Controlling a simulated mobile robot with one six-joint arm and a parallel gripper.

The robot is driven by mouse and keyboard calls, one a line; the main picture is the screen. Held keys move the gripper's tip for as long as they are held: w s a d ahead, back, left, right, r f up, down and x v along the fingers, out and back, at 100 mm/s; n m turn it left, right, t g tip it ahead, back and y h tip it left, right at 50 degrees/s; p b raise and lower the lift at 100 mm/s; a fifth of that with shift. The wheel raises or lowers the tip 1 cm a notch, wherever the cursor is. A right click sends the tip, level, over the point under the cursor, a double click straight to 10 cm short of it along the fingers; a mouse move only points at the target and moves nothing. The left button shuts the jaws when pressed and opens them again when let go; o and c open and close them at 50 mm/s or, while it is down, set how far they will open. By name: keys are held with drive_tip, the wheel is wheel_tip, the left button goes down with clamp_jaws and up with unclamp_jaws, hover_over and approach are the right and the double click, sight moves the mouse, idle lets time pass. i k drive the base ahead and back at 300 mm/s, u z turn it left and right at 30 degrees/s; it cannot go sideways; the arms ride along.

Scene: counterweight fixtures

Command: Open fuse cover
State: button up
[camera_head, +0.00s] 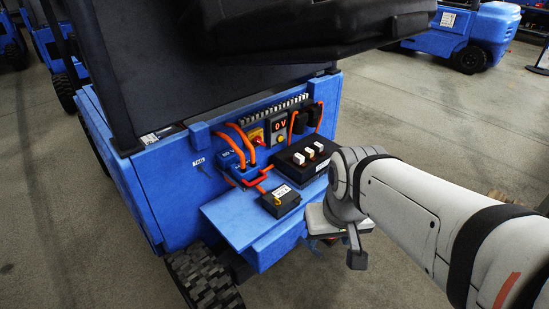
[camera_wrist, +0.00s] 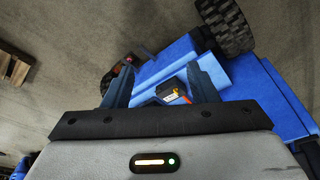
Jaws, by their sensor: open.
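A small black box with a white label on its lid (camera_head: 281,201) sits on the blue ledge of the vehicle; it looks like the fuse box with its cover closed. In the wrist view a dark box with a light label (camera_wrist: 172,92) shows between my fingers, partly hidden by the gripper body. My gripper (camera_wrist: 160,76) is open and empty, with its two dark fingers spread apart. In the head view my arm reaches in from the right and its end is beside the ledge; the fingers are mostly hidden there.
A larger black block with white pegs (camera_head: 307,157) stands behind the box, near my wrist. A blue connector (camera_head: 240,168) with orange cables is to the left. The blue ledge (camera_head: 235,218) is bare at left. A dark seat overhangs above.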

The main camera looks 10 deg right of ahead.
sight(289, 198)
drive_tip(key=u, duration=2.1)
drive_tip(key=k, duration=0.8)
drive_tip(key=z, duration=1)
drive_tip(key=i, duration=1)
drive_tip(key=z, duration=0.05)
